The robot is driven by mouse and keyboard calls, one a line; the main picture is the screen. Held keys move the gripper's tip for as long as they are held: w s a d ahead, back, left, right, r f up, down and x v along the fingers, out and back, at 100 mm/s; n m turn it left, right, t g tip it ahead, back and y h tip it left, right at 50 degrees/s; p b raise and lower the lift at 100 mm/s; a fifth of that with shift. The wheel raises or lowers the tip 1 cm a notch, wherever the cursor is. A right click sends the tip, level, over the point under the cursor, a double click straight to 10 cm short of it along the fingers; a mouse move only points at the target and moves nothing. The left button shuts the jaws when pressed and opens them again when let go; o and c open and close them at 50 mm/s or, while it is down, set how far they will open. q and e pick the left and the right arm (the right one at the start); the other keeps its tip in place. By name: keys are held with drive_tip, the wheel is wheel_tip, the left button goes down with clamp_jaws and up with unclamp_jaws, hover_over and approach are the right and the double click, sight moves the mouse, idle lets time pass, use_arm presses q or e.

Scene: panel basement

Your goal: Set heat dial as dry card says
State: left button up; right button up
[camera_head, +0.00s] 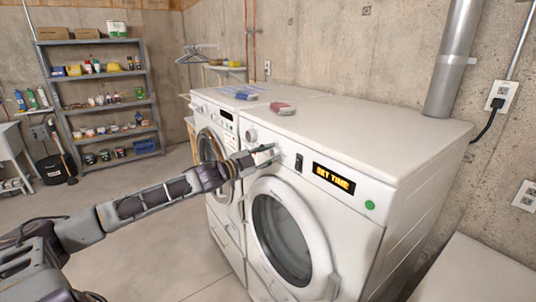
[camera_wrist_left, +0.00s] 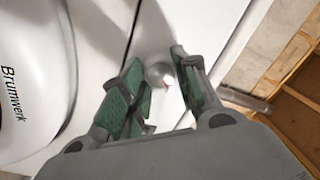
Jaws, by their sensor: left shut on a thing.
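The white dryer (camera_head: 400,205) has a front panel with a round knob (camera_head: 250,135) at its left end. My left gripper (camera_head: 268,154) is at this panel, just right of and below that knob. In the left wrist view, a small round grey dial (camera_wrist_left: 158,73) shows between the fingers of my left gripper (camera_wrist_left: 163,88), which is shut on it. In the head view the gripped dial is hidden by the fingers. A lit orange display (camera_head: 333,178) appears to read "DRY TIME". No card with readable text shows. My right gripper is not in view.
A dark switch (camera_head: 298,162) and a green button (camera_head: 369,205) sit on the same panel. A second white machine (camera_head: 208,112) stands at left. A red-and-white item (camera_head: 282,108) and a blue-and-white item (camera_head: 246,96) lie on top.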

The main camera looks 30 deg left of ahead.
use_arm(q)
drive_tip(key=shift+m, duration=0.4)
drive_tip(key=shift+f, duration=0.1)
drive_tip(key=o, duration=1)
drive_tip(key=shift+v, duration=3.2)
drive_tip(key=shift+v, duration=2.7)
drive_tip(key=shift+f, duration=0.1)
